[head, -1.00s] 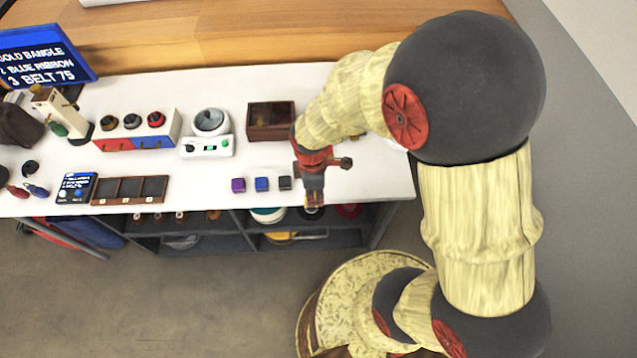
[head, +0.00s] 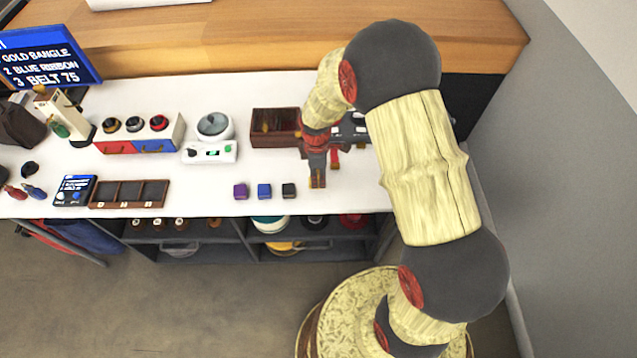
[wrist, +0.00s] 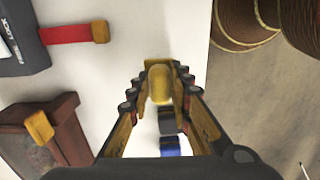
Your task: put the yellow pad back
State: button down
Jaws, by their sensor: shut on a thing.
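The yellow pad (wrist: 160,82) is between my fingertips in the wrist view, and my gripper (wrist: 160,88) is shut on it. In the head view my gripper (head: 317,184) points down near the table's front edge, at the right end of a row of pads. The row holds a purple pad (head: 240,191), a blue pad (head: 264,191) and a black pad (head: 289,190). The black pad is nearest my gripper. The yellow pad is hidden by my fingers in the head view. I cannot tell whether it touches the table.
A dark wooden box (head: 272,140) stands behind the row. A dark device (wrist: 22,35) with a red strap (wrist: 70,34) lies behind my gripper.

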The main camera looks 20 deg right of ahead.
jog(key=shift+f+b, duration=0.5)
jog(key=shift+f, duration=1.1)
jog(key=shift+f, duration=0.15)
jog(key=c, duration=1.6)
grip_release()
jog(key=shift+c, duration=0.2)
